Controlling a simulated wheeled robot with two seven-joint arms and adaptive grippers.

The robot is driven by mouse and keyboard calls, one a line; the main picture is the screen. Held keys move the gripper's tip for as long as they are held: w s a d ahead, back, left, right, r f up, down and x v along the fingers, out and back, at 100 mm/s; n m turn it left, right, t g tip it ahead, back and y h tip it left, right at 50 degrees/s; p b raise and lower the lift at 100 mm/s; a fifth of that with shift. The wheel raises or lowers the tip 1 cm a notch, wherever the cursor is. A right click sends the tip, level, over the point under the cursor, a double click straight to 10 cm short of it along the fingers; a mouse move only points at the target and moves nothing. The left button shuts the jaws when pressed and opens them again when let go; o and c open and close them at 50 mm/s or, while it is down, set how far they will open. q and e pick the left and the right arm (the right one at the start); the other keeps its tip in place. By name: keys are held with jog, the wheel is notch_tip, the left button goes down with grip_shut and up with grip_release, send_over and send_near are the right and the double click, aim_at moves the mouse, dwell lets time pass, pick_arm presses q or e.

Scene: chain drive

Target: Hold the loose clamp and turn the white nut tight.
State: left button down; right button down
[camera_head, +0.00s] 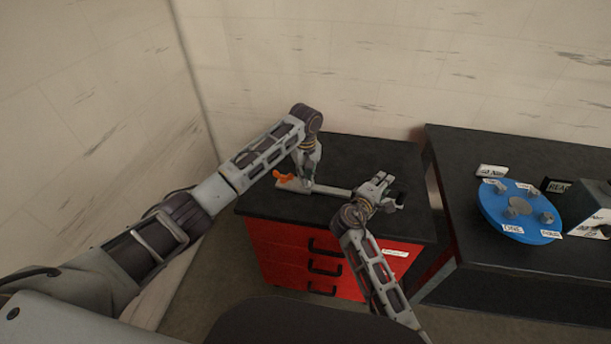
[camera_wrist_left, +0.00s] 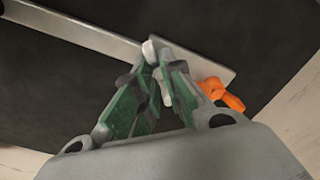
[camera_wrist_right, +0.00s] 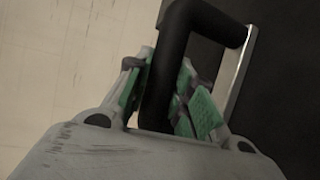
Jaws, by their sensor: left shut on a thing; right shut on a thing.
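The clamp lies on the black cabinet top as a flat grey metal bar (camera_head: 333,191), with an orange part (camera_head: 283,176) at its left end and a black handle (camera_head: 400,199) at its right. My left gripper (camera_head: 308,186) points down over the left part of the bar. In the left wrist view its green-padded fingers close around the small white nut (camera_wrist_left: 150,49), beside the orange part (camera_wrist_left: 220,92); the fingers partly hide the nut. My right gripper (camera_head: 380,187) is at the right end. In the right wrist view its fingers are shut on the bent black handle (camera_wrist_right: 176,50).
The clamp rests on a red drawer cabinet (camera_head: 285,268) with a black top. To its right, past a gap, a black table (camera_head: 470,150) carries a blue disc (camera_head: 500,218) with several grey knobs and a grey box (camera_head: 590,207). Walls stand behind and left.

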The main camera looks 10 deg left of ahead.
pick_arm(q)
jog(key=m, duration=0.7)
jog(key=shift+d+r, duration=0.1)
jog(key=shift+d, duration=0.05)
pick_arm(e)
jog(key=shift+f, duration=0.15)
pick_arm(q)
jog(key=m, duration=0.3)
jog(key=shift+m, duration=0.4)
jog(key=m, duration=0.3)
jog(key=shift+m, duration=0.3)
jog(key=m, duration=0.6)
jog(key=shift+w+m, duration=0.1)
jog(key=shift+m, duration=0.3)
jog(key=m, duration=0.6)
jog(key=shift+m, duration=0.3)
pick_arm(e)
jog(key=shift+f, duration=0.1)
pick_arm(q)
jog(key=c, duration=1.4)
grip_release()
jog(key=shift+c, duration=0.2)
pick_arm(e)
jog(key=shift+s, duration=0.1)
